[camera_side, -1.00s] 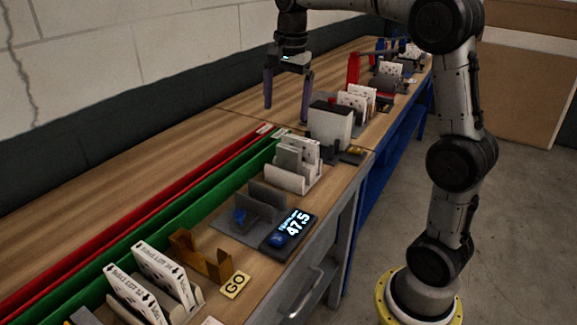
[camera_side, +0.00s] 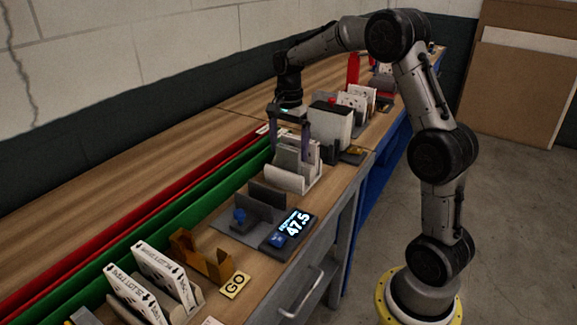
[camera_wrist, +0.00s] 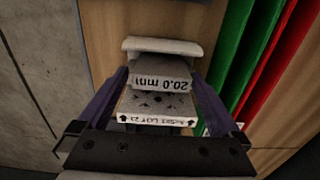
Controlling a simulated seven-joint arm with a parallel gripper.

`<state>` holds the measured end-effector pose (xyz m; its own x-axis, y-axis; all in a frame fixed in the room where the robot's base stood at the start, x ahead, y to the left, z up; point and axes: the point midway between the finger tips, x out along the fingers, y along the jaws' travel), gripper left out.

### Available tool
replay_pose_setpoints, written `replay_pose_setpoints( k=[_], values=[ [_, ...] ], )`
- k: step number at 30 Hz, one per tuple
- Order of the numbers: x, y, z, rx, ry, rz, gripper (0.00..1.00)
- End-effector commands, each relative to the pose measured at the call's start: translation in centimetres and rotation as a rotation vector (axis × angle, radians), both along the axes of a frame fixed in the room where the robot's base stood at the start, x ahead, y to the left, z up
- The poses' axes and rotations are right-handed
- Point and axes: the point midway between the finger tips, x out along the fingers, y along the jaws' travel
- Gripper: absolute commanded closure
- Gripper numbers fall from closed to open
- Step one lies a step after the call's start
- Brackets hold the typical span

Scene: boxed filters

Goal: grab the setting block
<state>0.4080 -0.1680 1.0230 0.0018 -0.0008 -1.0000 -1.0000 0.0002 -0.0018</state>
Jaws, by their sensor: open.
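The setting block looks to be the grey block marked "20.0 mm" (camera_wrist: 162,80) in the wrist view. It stands in a white holder (camera_wrist: 165,47), beside a white printed box (camera_wrist: 155,105). In the side view the grey block (camera_side: 287,160) is partly hidden by the fingers and the holder (camera_side: 292,185). My gripper (camera_side: 290,150) is open, pointing down over the holder. In the wrist view my gripper (camera_wrist: 160,78) has one purple finger on each side of the block and box. I cannot tell whether a finger touches them.
A grey fixture (camera_side: 262,200) and a display reading 47.5 (camera_side: 291,228) stand nearer the camera. A tall white-and-grey box (camera_side: 330,125) stands close behind the holder. Green (camera_side: 180,213) and red (camera_side: 150,206) rails run along the left. The bench behind them is clear.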

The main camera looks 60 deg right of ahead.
Motion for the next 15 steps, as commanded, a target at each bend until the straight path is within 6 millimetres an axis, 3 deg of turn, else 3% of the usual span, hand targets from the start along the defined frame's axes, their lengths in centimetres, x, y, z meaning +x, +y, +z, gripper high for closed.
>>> replay_pose_setpoints(
  k=[9,15],
  values=[
    [0.1,-0.1,-4.3,0.002,0.005,0.000,0.00],
    [0.2,-0.2,-5.0,0.001,0.001,0.000,0.00]
  ],
)
